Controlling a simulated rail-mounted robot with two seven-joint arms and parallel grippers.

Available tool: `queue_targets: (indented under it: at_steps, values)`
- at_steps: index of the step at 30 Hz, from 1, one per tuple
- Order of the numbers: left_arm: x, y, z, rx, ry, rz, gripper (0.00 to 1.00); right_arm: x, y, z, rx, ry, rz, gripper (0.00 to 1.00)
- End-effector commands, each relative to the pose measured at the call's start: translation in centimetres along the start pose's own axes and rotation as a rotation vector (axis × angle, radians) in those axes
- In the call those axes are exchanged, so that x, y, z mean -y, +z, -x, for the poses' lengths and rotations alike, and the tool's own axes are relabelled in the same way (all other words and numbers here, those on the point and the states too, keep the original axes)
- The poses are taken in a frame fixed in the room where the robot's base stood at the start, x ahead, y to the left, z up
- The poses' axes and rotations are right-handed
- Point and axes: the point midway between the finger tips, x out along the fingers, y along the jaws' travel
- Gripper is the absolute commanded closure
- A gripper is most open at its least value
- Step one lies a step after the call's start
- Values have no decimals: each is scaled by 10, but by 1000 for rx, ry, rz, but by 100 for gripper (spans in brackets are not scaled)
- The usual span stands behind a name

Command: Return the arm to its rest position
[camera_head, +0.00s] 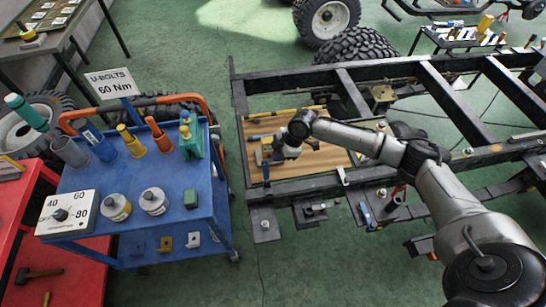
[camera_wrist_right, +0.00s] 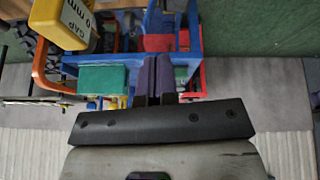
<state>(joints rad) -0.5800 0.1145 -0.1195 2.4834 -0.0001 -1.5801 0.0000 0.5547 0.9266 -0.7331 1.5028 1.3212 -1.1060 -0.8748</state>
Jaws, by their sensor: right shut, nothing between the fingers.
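My right arm (camera_head: 440,185) reaches in from the lower right across the black chassis frame (camera_head: 430,82). My right gripper (camera_head: 267,157) is above the wooden board inside the frame, near the board's left edge. In the right wrist view its dark fingers (camera_wrist_right: 156,85) are together, with nothing held between them. My left arm and gripper are not in view.
A blue cart (camera_head: 100,180) with bottles, cylinders and a torque dial (camera_head: 68,214) stands left of the frame. The wooden board (camera_head: 318,163) holds yellow and blue tools. A yellow gap box (camera_wrist_right: 66,22) shows in the wrist view. Green floor is open below the frame.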

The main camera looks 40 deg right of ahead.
Motion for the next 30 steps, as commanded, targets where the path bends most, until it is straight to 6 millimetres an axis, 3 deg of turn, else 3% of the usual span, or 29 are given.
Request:
queue_targets:
  at_steps: [6, 12, 25, 30]
  values:
    - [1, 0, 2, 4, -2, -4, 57, 1, 0, 40, 0, 1, 1, 100]
    - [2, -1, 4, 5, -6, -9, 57, 1, 0, 60, 0, 0, 0, 100]
    - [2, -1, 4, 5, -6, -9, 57, 2, 0, 68, -1, -1, -14, 100]
    - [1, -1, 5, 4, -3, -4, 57, 4, 4, 68, 24, -16, -156, 100]
